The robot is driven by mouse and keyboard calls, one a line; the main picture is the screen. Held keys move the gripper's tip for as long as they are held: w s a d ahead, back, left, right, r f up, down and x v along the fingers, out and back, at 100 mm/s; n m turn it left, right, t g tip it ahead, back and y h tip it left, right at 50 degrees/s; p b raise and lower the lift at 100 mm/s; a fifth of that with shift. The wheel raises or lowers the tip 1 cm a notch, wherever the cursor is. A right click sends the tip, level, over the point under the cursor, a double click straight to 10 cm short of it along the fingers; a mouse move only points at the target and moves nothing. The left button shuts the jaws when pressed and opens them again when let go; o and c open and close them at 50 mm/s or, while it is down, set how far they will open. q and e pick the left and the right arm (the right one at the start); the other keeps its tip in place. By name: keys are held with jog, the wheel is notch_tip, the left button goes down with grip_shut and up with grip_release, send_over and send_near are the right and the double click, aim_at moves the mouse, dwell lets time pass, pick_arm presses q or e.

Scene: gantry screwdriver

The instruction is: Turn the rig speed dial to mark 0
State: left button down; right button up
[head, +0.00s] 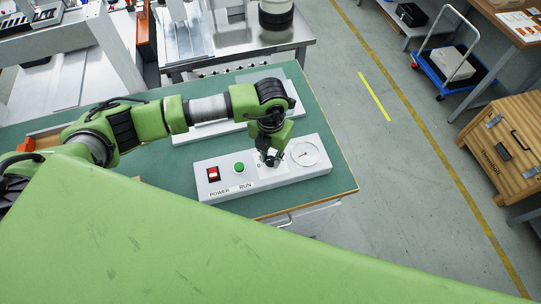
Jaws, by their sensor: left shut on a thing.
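The rig control box (201,176) is a light grey panel on the green table. It carries a red power switch (213,174), a green run button (239,168) and a round white gauge (305,154). My left gripper (269,160) points down onto the panel between the green button and the gauge. It is shut at the speed dial, which it mostly hides; a "0" mark shows just left of the fingers. The dial's pointer cannot be read. My right gripper is not in view.
The green table (165,178) has a wooden edge at the right. Behind the panel lies a long grey rig base (200,133). A blue trolley (447,72) and a wooden crate (505,145) stand at the right, with clear floor between. A green surface fills the foreground.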

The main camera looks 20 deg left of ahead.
aim_at(271, 160)
pick_arm(q)
jog(key=c, duration=1.8)
grip_release()
jog(key=shift+r, duration=0.15)
notch_tip(271, 160, up, 12)
jog(key=shift+f, duration=0.1)
